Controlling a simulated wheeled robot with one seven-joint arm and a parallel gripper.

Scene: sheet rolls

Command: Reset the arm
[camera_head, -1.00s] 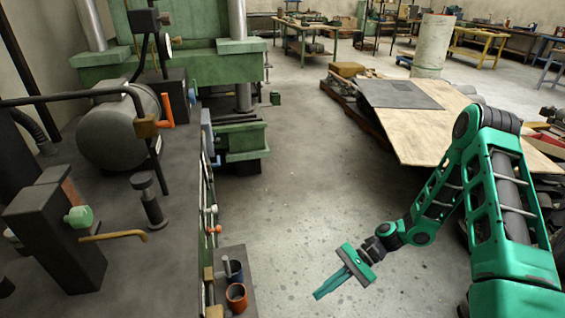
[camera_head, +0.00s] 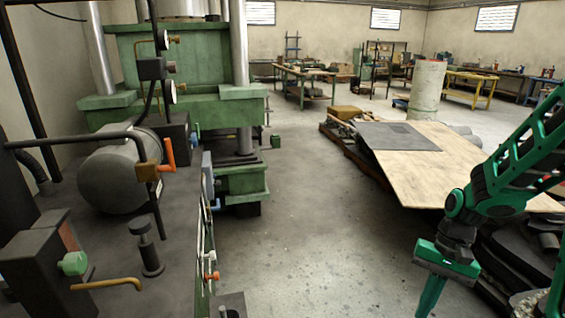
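My gripper (camera_head: 430,297) is at the lower right of the head view, at the end of my green arm. It points down over the bare floor, in front of the wooden board. Its fingers run together at this angle and their ends reach the bottom of the picture, so I cannot tell whether they are open or shut. I see nothing held in it. My arm folds in from the right edge.
A green press (camera_head: 185,105) and a dark bench with a grey motor (camera_head: 119,168) fill the left. A wooden board (camera_head: 420,175) lies on piled material at right. Dark scrap (camera_head: 520,255) lies behind my arm. The concrete floor (camera_head: 310,235) between is clear.

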